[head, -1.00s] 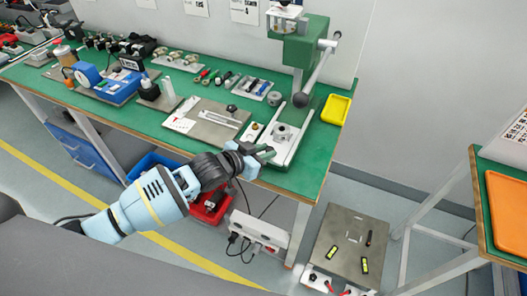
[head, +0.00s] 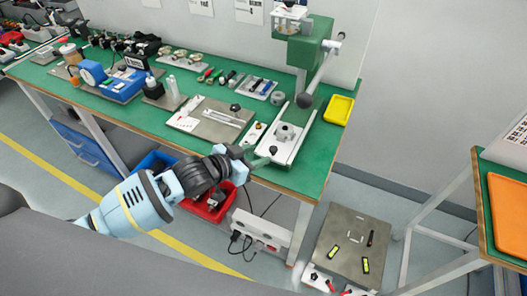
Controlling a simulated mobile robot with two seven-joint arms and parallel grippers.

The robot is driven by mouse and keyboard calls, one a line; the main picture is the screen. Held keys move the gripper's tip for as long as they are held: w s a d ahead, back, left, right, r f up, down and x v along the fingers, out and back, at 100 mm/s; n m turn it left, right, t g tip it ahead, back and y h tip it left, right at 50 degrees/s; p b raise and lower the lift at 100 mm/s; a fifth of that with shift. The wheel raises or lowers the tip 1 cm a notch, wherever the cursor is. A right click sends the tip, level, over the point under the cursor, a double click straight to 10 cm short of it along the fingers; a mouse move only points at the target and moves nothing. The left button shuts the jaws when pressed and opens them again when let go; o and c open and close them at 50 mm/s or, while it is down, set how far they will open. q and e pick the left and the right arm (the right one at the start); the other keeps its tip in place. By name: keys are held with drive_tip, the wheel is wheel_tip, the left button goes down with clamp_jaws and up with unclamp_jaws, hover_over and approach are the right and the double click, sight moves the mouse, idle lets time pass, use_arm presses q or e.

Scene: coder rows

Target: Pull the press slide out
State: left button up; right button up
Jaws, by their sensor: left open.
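The green press (head: 303,50) stands at the back right of the green bench, with a lever ending in a dark ball. Its pale slide (head: 270,158) lies between two white rails in front of the press and carries a round grey metal fixture (head: 285,133). A small dark knob (head: 273,149) shows near the slide's front end. My left gripper (head: 258,161) is open and empty at the bench's front edge, just left of the slide's front. Whether a fingertip touches the slide I cannot tell. My right gripper is out of view.
A grey plate (head: 220,121) with a white card lies left of the slide, beside a small tray with buttons (head: 252,134). A yellow tray (head: 338,110) is at the right bench corner. A red bin (head: 212,207) sits below the bench.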

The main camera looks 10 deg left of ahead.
use_arm(q)
drive_tip(key=shift+v, duration=1.45)
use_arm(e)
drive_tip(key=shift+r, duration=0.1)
use_arm(q)
drive_tip(key=s+d+f+n+y+p, duration=0.1)
drive_tip(key=s+f+n, duration=0.2)
drive_tip(key=s+f, duration=0.85)
drive_tip(key=s+a+f+n+g+y, duration=0.1)
drive_tip(key=s+a+f+y, duration=0.1)
drive_tip(key=s, duration=0.8)
drive_tip(key=s+a+f+g+y+p, duration=0.1)
drive_tip(key=s+a+f+y, duration=0.1)
drive_tip(key=s, duration=0.9)
wheel_tip(320, 180, down, 2)
drive_tip(key=shift+s+a+f+n, duration=0.2)
drive_tip(key=shift+s+a+n, duration=0.15)
drive_tip(key=shift+a, duration=0.25)
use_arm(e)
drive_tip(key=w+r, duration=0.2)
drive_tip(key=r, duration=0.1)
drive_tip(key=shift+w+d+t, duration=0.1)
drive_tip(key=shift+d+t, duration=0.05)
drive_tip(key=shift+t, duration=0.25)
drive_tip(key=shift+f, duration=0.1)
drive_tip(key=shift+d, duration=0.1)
